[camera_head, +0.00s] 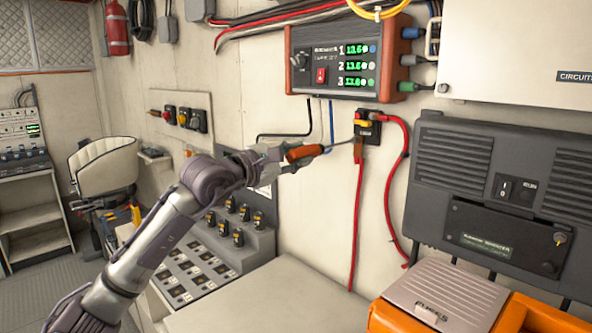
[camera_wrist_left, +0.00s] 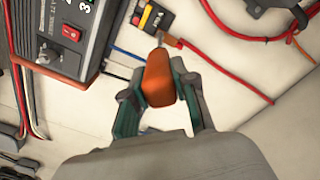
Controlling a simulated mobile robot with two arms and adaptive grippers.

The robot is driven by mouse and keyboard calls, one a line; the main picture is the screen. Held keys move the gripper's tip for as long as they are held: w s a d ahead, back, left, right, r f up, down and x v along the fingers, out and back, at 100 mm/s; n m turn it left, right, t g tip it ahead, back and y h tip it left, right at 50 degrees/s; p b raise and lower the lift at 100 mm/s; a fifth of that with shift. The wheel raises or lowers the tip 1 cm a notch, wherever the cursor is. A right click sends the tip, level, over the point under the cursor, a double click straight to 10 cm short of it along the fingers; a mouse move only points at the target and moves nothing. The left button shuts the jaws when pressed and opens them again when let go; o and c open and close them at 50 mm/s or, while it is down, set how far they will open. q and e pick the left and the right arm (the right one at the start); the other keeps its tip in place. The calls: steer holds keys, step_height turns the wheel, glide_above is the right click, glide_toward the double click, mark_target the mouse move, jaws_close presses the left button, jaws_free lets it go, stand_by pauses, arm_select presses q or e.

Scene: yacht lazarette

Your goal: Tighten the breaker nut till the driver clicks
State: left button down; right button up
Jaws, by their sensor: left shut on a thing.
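My left gripper (camera_head: 283,158) is shut on the orange handle of a driver (camera_head: 304,153). The driver's thin shaft points right toward the breaker (camera_head: 369,127), a small black block with yellow and red parts on the wall. The shaft's tip is at or close to the breaker's lower left; I cannot tell if it touches the nut, which is too small to make out. In the left wrist view, the orange handle (camera_wrist_left: 158,78) sits between the two fingers, and the breaker (camera_wrist_left: 152,17) is just beyond it. My right gripper is not in view.
A charger box (camera_head: 347,62) with green readouts hangs above. Red cables (camera_head: 404,150) run down from the breaker. A dark grey unit (camera_head: 480,190) is at right. An orange case (camera_head: 445,300) lies below it. A bare white top (camera_head: 270,300) is below.

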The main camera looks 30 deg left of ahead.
arm_select(q)
steer(key=shift+r, duration=0.1)
steer(key=shift+s+a, duration=0.1)
steer(key=shift+s, duration=0.2)
steer(key=shift+s+a+b, duration=0.1)
steer(key=shift+s+b, duration=0.15)
steer(key=shift+b, duration=0.15)
steer(key=shift+s, duration=0.15)
steer(key=shift+s+a+b, duration=0.15)
steer(key=shift+s+b, duration=0.15)
steer(key=shift+b, duration=0.15)
steer(key=shift+b+v, duration=1.35)
steer(key=shift+v, duration=0.75)
steer(key=shift+s, duration=0.1)
